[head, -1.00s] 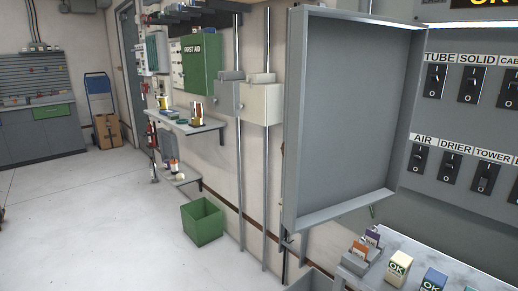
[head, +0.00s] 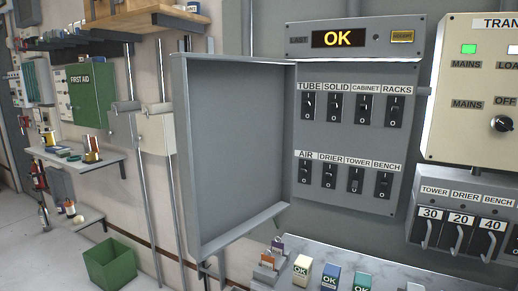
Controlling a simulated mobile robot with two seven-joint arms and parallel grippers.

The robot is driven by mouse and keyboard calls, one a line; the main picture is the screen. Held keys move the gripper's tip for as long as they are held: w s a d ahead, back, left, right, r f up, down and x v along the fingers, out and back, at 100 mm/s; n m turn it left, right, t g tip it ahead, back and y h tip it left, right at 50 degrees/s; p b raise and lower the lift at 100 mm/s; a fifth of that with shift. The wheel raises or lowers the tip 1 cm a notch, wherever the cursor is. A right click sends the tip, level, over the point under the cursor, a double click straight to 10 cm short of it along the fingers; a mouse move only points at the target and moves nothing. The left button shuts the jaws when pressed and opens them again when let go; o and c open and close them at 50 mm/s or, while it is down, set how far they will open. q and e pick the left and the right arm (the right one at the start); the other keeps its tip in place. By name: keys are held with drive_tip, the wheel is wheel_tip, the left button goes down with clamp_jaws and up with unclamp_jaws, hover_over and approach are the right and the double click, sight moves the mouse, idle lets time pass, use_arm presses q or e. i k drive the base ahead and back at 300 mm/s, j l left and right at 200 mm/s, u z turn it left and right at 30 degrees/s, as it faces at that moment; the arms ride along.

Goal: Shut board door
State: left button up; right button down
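The board door (head: 228,150) is a grey, shallow, tray-like panel. It stands open to the left of the switch board (head: 350,135), its inner face showing. The board carries two rows of black switches: TUBE, SOLID, CABINET and RACKS above, AIR, DRIER, TOWER and BENCH below. All of the switches are uncovered. Neither of my grippers shows in the head view, so nothing is seen touching the door.
Below the board a shelf (head: 345,256) holds small blocks, some marked OK. A display reading OK (head: 338,39) is above the board. A cream panel (head: 474,90) and a grey lever box (head: 462,222) are at the right. A green bin (head: 110,262) stands on the floor at the left.

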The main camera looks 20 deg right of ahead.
sight(234, 115)
drive_tip(key=i+j+z, duration=0.1)
drive_tip(key=z, duration=1.2)
drive_tip(key=i+j+z, duration=0.15)
drive_tip(key=j+z, duration=0.95)
drive_tip(key=j, duration=1.55)
drive_tip(key=k+j+z, duration=0.1)
drive_tip(key=j, duration=0.7)
